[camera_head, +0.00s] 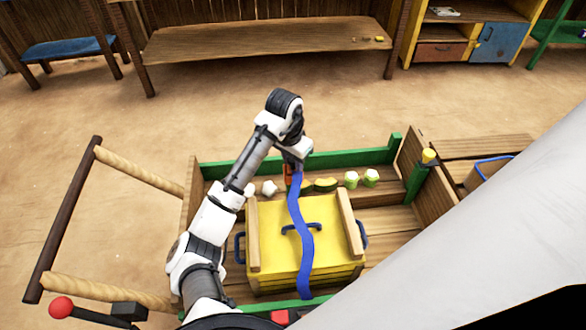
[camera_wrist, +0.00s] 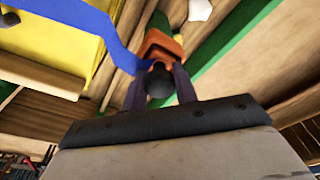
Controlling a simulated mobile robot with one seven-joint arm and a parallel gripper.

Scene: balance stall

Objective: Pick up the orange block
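My gripper (camera_head: 294,162) points down at the back of the wooden cart, behind the yellow box. The orange block (camera_wrist: 163,42) lies just beyond and between my fingertips (camera_wrist: 158,80) in the wrist view. In the head view only a small orange part (camera_head: 288,170) shows beside the gripper. The fingers are apart with a dark rounded part between them. I cannot tell whether they press on the block. A wavy blue strip (camera_head: 302,240) runs from the gripper area across the yellow box, and in the wrist view it passes close by the left finger (camera_wrist: 95,35).
The yellow box (camera_head: 268,228) with wooden bars and blue handles fills the cart's middle. Open ground surrounds the cart.

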